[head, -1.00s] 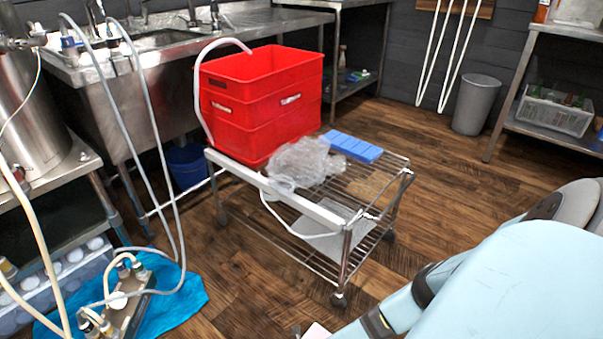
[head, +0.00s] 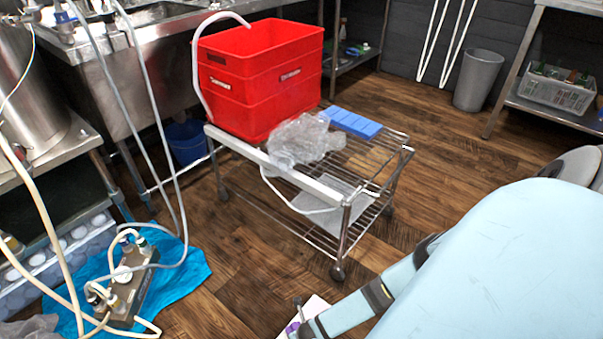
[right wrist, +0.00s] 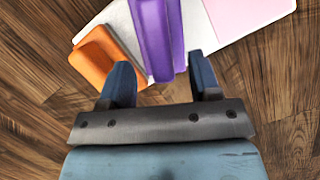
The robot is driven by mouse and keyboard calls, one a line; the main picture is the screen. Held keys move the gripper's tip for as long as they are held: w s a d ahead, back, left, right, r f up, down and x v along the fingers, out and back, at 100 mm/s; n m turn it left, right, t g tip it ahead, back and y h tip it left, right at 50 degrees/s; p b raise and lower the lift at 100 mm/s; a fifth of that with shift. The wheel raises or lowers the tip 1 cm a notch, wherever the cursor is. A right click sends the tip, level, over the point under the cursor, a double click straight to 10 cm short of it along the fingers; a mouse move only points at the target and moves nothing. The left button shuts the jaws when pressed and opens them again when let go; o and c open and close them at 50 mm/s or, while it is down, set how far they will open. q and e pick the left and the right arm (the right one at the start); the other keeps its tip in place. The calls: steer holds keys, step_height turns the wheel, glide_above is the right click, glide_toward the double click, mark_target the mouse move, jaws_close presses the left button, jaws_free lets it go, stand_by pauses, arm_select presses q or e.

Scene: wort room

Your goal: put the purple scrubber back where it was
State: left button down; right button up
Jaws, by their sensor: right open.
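The purple scrubber (right wrist: 158,38) shows in the right wrist view as a long purple block over a white board (right wrist: 205,28). A bit of its purple also shows at the bottom of the head view (head: 292,327). My right gripper (right wrist: 161,72) is open. The near end of the scrubber appears between its two fingers, with a gap on both sides. I cannot tell how far the fingers are above or below it. My left gripper is in neither view.
An orange block (right wrist: 103,55) lies left of the purple scrubber, and a pink patch (right wrist: 245,12) lies to its right. A wire cart (head: 345,235) carries a red crate (head: 255,85), clear plastic (head: 300,142) and a blue block (head: 350,122). Hoses and a blue cloth (head: 185,275) lie left.

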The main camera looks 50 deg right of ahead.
steer(key=p+v, duration=0.3)
steer(key=v, duration=0.4)
steer(key=shift+r, duration=0.15)
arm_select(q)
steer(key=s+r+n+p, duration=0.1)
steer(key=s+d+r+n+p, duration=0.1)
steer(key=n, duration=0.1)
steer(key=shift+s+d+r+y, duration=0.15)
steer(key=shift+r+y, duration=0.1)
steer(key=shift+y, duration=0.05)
arm_select(e)
steer(key=v, duration=0.3)
steer(key=shift+s+r, duration=0.15)
steer(key=shift+r, duration=0.2)
